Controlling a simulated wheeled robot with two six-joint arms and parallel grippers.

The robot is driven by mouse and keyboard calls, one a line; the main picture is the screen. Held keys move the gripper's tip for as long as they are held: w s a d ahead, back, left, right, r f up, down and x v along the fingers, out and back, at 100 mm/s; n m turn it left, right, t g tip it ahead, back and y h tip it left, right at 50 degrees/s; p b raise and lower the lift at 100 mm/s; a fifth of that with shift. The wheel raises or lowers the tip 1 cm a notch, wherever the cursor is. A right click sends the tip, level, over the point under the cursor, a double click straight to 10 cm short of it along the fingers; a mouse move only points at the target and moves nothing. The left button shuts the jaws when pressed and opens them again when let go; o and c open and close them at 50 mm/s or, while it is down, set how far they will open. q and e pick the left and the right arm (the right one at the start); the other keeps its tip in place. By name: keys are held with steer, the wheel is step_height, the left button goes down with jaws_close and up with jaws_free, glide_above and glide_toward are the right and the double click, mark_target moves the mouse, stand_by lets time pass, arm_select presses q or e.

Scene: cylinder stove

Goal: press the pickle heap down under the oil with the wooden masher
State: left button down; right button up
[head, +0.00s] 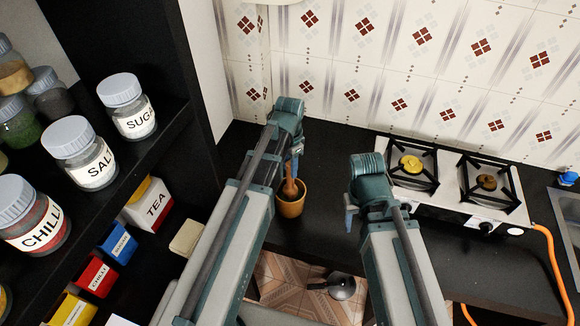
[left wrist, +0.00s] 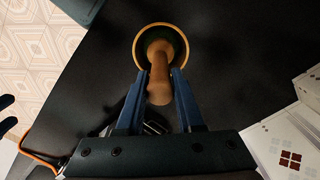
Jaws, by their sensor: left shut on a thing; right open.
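The wooden masher (head: 289,187) is brown and stands roughly upright, its lower end inside a small tan pot (head: 291,209) on the black counter. My left gripper (head: 294,168) is shut on the masher's handle above the pot. In the left wrist view, the masher (left wrist: 159,85) runs between the two blue fingers into the round pot (left wrist: 137,44). The inside of the pot looks dark green around the masher; the pickle heap and oil cannot be told apart. The masher's bottom end is hidden. My right gripper (head: 349,216) is open and empty, right of the pot.
A gas stove (head: 455,180) with two burners stands on the counter (head: 335,150) at the right, with an orange hose (head: 555,265). Labelled jars and boxes fill a black shelf (head: 150,165) at the left. A pan (head: 341,286) lies low, below the counter.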

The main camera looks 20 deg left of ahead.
arm_select(q)
steer(key=shift+f+b, duration=0.75)
steer(key=shift+f, duration=0.05)
stand_by(0.5)
step_height(320, 180, up, 9)
steer(key=p, duration=0.9)
steer(key=shift+r, duration=0.1)
stand_by(0.4)
